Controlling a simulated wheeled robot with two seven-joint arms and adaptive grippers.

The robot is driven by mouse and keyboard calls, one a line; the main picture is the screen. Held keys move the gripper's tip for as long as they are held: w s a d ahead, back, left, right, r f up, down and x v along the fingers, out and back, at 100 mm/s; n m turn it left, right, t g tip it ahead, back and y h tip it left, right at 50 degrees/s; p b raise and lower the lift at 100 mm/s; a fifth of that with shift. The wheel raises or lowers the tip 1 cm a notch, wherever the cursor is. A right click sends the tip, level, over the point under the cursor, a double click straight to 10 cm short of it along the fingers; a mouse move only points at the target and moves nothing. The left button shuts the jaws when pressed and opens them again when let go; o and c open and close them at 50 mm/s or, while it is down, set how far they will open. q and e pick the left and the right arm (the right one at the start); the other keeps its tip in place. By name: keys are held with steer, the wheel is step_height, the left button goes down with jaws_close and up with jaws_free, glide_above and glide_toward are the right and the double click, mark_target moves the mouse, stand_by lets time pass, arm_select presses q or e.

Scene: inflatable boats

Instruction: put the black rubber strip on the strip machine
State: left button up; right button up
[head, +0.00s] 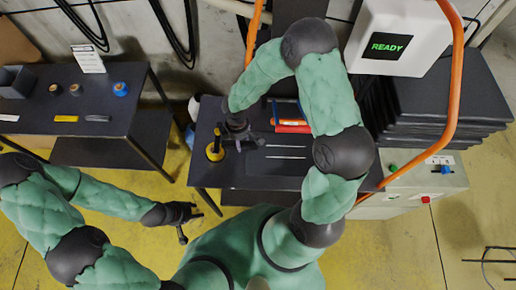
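My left gripper (188,222) is at the lower left, in front of the dark middle table, with its fingers apart and nothing seen between them. My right gripper (238,141) is low over the left part of that table, beside a yellow round piece (215,152). Its dark fingers blend with the dark top, so I cannot tell whether it is open or shut. I cannot make out a black rubber strip for certain. A white unit with a screen reading READY (388,46) stands at the upper right; I cannot tell whether it belongs to the strip machine.
The middle table (231,174) carries red and blue items (293,125) and two thin pale lines. A dark side table (45,127) at left holds small coloured pieces. Black slabs (450,92) are stacked at right, near an orange tube (456,85).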

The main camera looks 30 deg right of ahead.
glide_above(258, 153)
step_height(258, 153, down, 6)
steer(key=shift+w+a+f+b, duration=0.15)
steer(key=shift+f+b, duration=0.05)
steer(key=shift+b, duration=0.15)
steer(key=shift+d+f, duration=0.2)
steer(key=shift+f, duration=1.6)
steer(key=shift+f, duration=0.1)
steer(key=o, duration=1.3)
